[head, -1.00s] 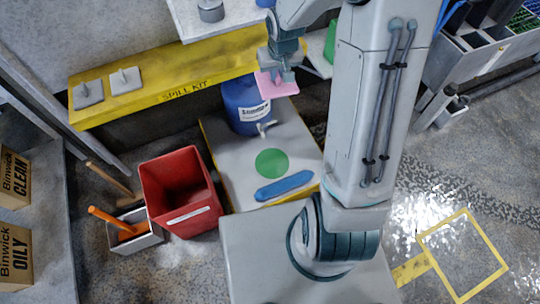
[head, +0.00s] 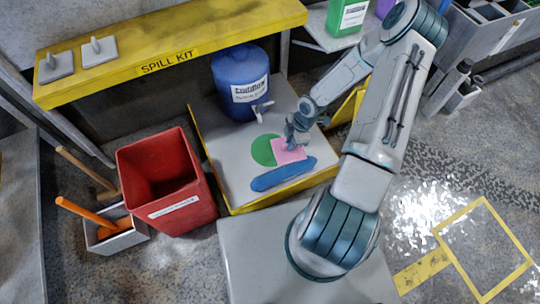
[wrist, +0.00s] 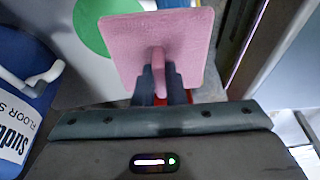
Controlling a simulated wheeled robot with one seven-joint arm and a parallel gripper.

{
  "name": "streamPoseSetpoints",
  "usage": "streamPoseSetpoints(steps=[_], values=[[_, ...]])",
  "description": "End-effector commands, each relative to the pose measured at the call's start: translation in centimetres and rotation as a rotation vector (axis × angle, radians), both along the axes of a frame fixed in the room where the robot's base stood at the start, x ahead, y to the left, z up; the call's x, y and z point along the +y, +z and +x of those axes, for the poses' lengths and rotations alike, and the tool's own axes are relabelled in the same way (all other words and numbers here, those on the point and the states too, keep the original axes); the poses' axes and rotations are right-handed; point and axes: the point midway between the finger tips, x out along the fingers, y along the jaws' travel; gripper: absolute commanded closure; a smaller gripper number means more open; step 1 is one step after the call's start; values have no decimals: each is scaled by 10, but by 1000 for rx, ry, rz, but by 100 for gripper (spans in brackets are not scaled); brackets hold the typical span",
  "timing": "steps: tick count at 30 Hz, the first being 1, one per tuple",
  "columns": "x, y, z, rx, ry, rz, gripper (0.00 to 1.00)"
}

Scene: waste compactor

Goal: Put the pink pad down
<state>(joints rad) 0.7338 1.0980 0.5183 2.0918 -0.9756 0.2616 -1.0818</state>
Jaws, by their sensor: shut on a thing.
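The pink pad (head: 288,150) is in my gripper (head: 292,143), over the grey table top (head: 229,169). In the head view it overlaps the right part of the green disc (head: 264,150) and lies just behind the blue sock-like roll (head: 284,174). In the wrist view the pad (wrist: 185,38) is flat, with an upright handle (wrist: 158,68) between my fingers (wrist: 160,88). The green disc (wrist: 95,22) shows beside it there. I cannot tell whether the pad touches the table.
A blue drum (head: 240,75) with a tap stands at the back of the table. A red bin (head: 167,180) stands to the left. A yellow spill kit shelf (head: 215,32) carries two grey pads (head: 56,67) with handles. Free table top lies left of the green disc.

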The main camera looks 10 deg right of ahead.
Motion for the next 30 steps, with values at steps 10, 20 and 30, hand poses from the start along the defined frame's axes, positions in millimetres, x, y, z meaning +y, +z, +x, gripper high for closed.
streamPoseSetpoints(steps=[10,20,30], values=[[16,-55,9,-4,164,-1,100],[39,-99,79,-3,159,0,100],[46,-116,101,0,160,-1,100]])
